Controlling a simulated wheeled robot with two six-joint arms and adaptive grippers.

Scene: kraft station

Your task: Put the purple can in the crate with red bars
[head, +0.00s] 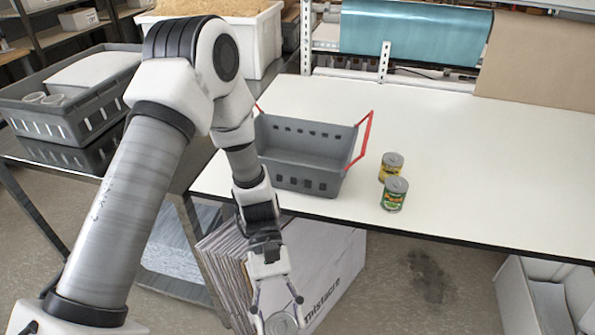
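The grey crate with red bars (300,169) stands on the white table, its red bars raised at its two ends; its visible inside looks empty. My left gripper (277,305) hangs low at the bottom of the head view, in front of the table edge. Its fingers are around a can (281,324), of which only the grey lid shows. The can's side is cut off by the frame edge, so I cannot see its colour. No purple surface shows on the table. My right gripper is not in view.
A yellow can (389,170) and a green-labelled can (395,196) stand right of the crate. The table's right side (500,170) is clear. A grey bin (70,110) stands at the left. A cardboard stack and a white box (335,270) are below the table.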

